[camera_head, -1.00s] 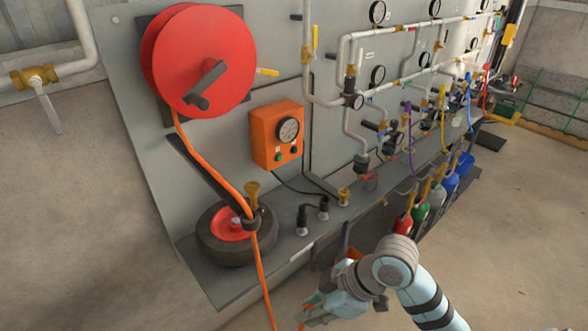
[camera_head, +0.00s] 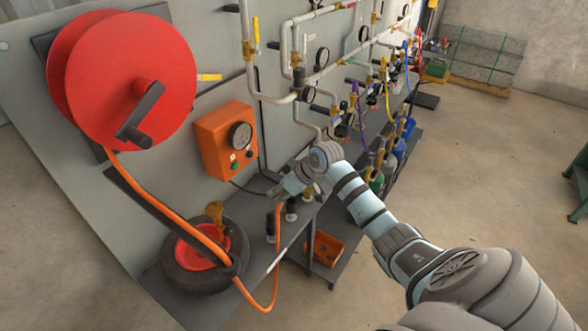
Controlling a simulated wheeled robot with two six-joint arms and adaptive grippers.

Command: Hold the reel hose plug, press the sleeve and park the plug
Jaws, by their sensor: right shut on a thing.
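The red hose reel (camera_head: 120,80) with a dark crank is on the grey panel at the left. Its orange hose (camera_head: 165,212) runs down past the tyre, loops below the bench edge and rises to my right gripper (camera_head: 284,188). The right gripper is shut on the hose's plug end, above the bench near the dark upright fittings. The plug itself is hidden by the fingers. I cannot make out the sleeve. My left gripper is not in view.
An orange box with a gauge (camera_head: 226,142) is on the panel just left of the right gripper. A tyre (camera_head: 197,277) lies on the bench. Pipes, valves and coloured bottles (camera_head: 398,148) line the right. An orange bin (camera_head: 325,249) sits below.

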